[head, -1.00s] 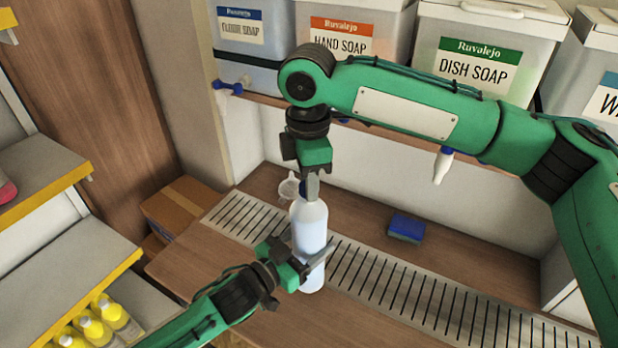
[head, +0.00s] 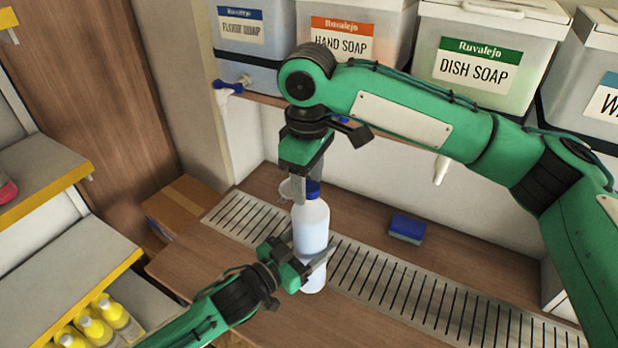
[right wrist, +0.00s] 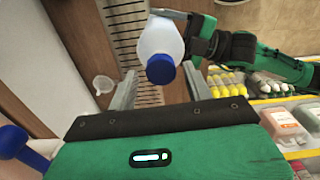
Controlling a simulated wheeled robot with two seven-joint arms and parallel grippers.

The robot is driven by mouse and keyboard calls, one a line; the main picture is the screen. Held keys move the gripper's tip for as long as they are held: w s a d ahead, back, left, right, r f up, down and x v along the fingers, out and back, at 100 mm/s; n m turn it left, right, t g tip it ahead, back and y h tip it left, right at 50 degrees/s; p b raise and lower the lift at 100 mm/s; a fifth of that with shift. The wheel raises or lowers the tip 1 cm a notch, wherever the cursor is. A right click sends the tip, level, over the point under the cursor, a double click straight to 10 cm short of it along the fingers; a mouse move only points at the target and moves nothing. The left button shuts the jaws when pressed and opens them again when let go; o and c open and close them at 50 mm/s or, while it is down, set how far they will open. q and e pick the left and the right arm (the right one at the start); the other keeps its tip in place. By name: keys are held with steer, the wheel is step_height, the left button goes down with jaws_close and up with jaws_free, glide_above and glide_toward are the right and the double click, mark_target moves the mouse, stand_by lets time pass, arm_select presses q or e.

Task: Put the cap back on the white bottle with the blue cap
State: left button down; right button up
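The white bottle (head: 311,225) stands upright at the front of the counter, on or near the drain grate. Its blue cap (head: 313,189) sits on the bottle's neck; in the right wrist view the cap (right wrist: 160,70) covers the bottle top. How tight it is cannot be seen. My left gripper (head: 312,264) is closed around the bottle's lower body, and it also shows in the right wrist view (right wrist: 178,18). My right gripper (head: 305,180) points down over the cap. Its fingers (right wrist: 158,92) stand apart, with gaps on both sides of the cap.
A clear funnel (head: 289,189) is behind the bottle. A blue sponge (head: 407,229) lies to its right. The slotted grate (head: 400,285) runs along the counter. Labelled drums, such as dish soap (head: 480,62), stand above. Yellow-capped bottles (head: 97,326) are on the left shelf.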

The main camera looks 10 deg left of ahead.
steer(key=shift+r, duration=2.25)
steer(key=shift+c, duration=0.2)
steer(key=n, duration=0.1)
steer(key=r+n, duration=0.1)
steer(key=n, duration=0.1)
steer(key=shift+r+n, duration=0.25)
steer(key=shift+n, duration=0.05)
step_height(320, 180, up, 2)
steer(key=n, duration=0.5)
steer(key=shift+d, duration=0.1)
steer(key=shift+f, duration=4.05)
